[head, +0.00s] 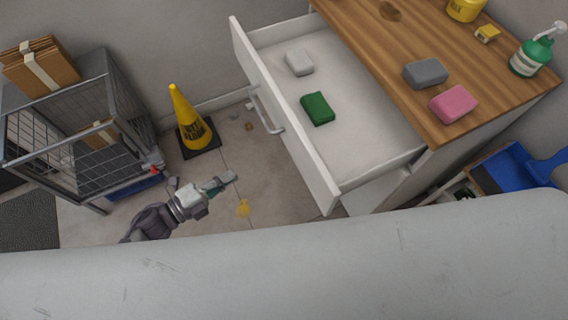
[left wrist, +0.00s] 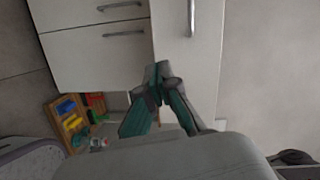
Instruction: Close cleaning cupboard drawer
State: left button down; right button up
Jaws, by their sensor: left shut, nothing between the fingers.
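The white drawer (head: 285,125) of the wood-topped cabinet stands pulled far out in the head view. Its long front panel and metal bar handle (head: 266,110) face left. A white sponge (head: 299,62) and a green sponge (head: 317,108) lie inside it. My left gripper (head: 232,177) is shut and empty. It is left of the drawer front, apart from it in the picture, over the floor side. In the left wrist view my shut fingertips (left wrist: 160,72) show before white panels; one panel carries a bar handle (left wrist: 190,18). My right gripper is not in view.
A yellow cone (head: 188,120) stands on the floor left of the drawer, and a wire cage trolley (head: 75,140) is at the far left. Grey (head: 425,74) and pink (head: 453,103) sponges and a green spray bottle (head: 532,55) are on the wooden top.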

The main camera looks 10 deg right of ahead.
aim_at(300, 158)
pick_arm(q)
jog(key=s+d+r+m+g+h, duration=0.3)
jog(key=s+r+m, duration=0.1)
jog(key=m, duration=0.1)
jog(key=x, duration=0.4)
jog(key=p+x, duration=0.1)
jog(key=x, duration=0.4)
jog(key=p+x, duration=0.1)
jog(key=x, duration=0.3)
jog(key=shift+w+d+f, duration=0.35)
jog(key=shift+f, duration=0.05)
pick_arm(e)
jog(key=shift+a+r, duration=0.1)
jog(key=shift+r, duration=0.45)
